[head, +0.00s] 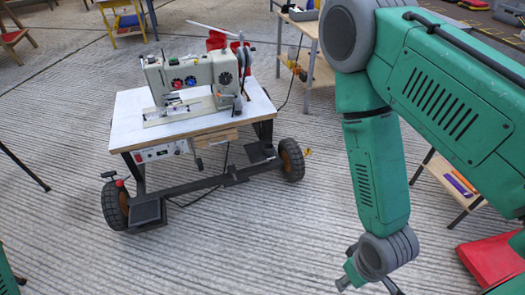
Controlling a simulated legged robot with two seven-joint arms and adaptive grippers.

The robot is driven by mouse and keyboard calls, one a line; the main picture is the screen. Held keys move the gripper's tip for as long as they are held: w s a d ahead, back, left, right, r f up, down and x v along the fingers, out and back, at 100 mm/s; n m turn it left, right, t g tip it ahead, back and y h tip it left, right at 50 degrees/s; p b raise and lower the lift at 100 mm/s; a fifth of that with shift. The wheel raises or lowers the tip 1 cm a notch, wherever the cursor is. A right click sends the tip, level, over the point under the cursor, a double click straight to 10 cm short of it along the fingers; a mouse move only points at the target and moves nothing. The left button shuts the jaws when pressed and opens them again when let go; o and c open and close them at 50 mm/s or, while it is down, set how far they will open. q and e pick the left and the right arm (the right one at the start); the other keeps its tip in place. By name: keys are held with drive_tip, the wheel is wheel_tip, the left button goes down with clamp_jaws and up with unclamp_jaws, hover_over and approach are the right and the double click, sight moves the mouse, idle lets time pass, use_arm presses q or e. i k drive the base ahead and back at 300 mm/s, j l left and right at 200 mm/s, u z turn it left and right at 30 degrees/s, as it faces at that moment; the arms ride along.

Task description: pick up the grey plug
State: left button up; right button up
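I cannot make out a grey plug in the head view. A sewing machine (195,82) stands on a white-topped wheeled table (128,122), and dark cables run down from the table to the floor. My green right arm comes down on the right side. Only part of my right gripper (368,278) shows at the bottom edge, away from the table, with its fingertips cut off or unclear. A sliver of green at the lower left edge appears to be my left arm. My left gripper is out of view.
The wheeled table has black tyres (291,160) and a low dark frame. Behind it stands a shelf table (300,25). A red object (490,260) lies at the lower right, partly hidden by my arm. The ridged grey floor (270,240) in front is mostly clear.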

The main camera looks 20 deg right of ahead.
sight(238, 107)
drive_tip(key=i+l, duration=0.15)
drive_tip(key=i, duration=0.6)
drive_tip(key=i+l, duration=0.15)
drive_tip(key=i, duration=0.55)
drive_tip(key=i+l, duration=0.15)
drive_tip(key=i, duration=0.6)
drive_tip(key=l+z, duration=0.05)
